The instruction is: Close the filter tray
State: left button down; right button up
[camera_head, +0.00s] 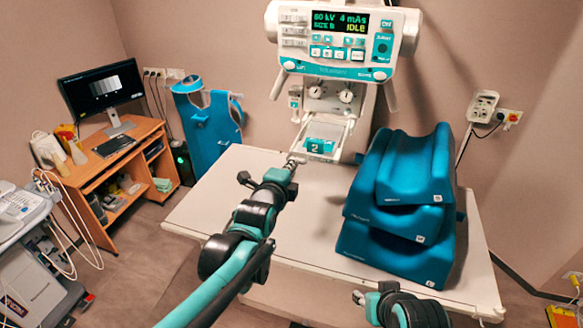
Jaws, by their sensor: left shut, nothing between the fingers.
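The filter tray (319,145) is a light frame sticking out from under the X-ray unit head (339,50), low over the table. It carries a teal block marked 2. My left gripper (297,160) is shut and empty, its tip close to the tray's front left edge. I cannot tell whether it touches the tray. My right gripper (359,296) is low at the table's front edge, far from the tray. Its fingers are small here, and I cannot tell whether they are open.
The table's left part is clear.

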aim_at(312, 131)
pick_arm(q)
jog(key=r+x, duration=0.1)
jog(key=x, duration=0.4)
jog(key=r+b+x, duration=0.1)
jog(key=x, duration=0.5)
jog(key=r+x, duration=0.1)
jog(key=x, duration=0.4)
jog(key=shift+w+d+r, duration=0.3)
jog(key=shift+w+d, duration=0.15)
jog(key=shift+w, duration=0.05)
jog(key=shift+w+d, duration=0.2)
jog(key=shift+w, duration=0.35)
jog(key=shift+r, duration=0.1)
